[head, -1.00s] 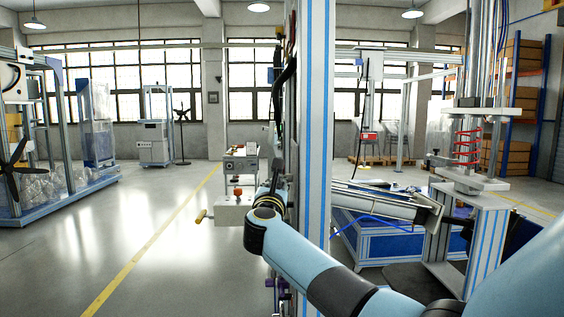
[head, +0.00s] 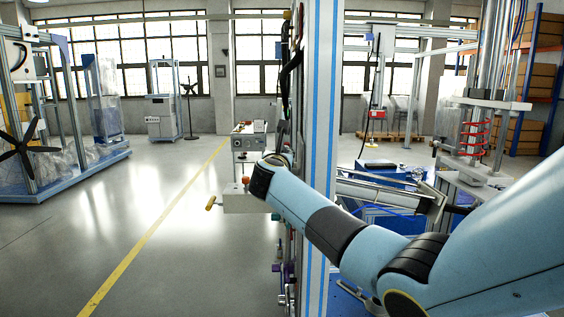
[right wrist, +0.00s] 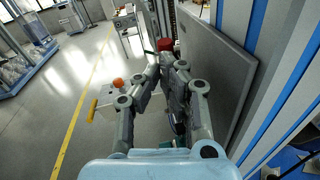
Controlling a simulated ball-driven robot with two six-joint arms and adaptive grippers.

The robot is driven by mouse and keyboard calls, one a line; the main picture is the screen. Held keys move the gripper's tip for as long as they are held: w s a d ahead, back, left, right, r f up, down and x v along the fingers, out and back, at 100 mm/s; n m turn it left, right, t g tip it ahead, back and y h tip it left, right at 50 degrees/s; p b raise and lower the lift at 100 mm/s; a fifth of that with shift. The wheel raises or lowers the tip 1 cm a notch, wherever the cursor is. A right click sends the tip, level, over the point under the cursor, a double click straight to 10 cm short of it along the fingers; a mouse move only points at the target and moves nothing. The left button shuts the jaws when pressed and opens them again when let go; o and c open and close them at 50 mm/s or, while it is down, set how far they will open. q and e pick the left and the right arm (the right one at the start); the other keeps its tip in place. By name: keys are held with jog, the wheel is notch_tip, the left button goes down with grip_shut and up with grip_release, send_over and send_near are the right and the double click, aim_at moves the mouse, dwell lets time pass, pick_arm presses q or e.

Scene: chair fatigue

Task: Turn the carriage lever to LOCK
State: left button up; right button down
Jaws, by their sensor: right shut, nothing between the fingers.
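My right gripper (right wrist: 167,65) is shut with nothing between its fingers, beside a tall grey panel (right wrist: 222,65) in the right wrist view. In the head view my right arm reaches to the blue-striped column (head: 322,150); its fingers are hardly visible there. A pale box (head: 240,202) with an orange knob (head: 245,180) and a yellow handle (head: 211,202) sits left of the column. The knob (right wrist: 118,82) and handle (right wrist: 94,108) also show left of the fingers. I cannot tell which part is the carriage lever; no LOCK mark is readable. My left gripper is out of view.
A red part (right wrist: 165,44) shows beyond the fingertips. A control box (head: 249,138) stands behind the pale box. A test rig with a red spring (head: 472,137) is at right. The floor (head: 120,215) at left is open, with a yellow line (head: 160,222).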

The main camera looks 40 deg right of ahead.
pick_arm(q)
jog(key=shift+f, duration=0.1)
pick_arm(e)
jog(key=shift+w+d+r, duration=0.2)
jog(key=shift+w, duration=0.1)
jog(key=shift+r, duration=0.1)
dwell(0.4)
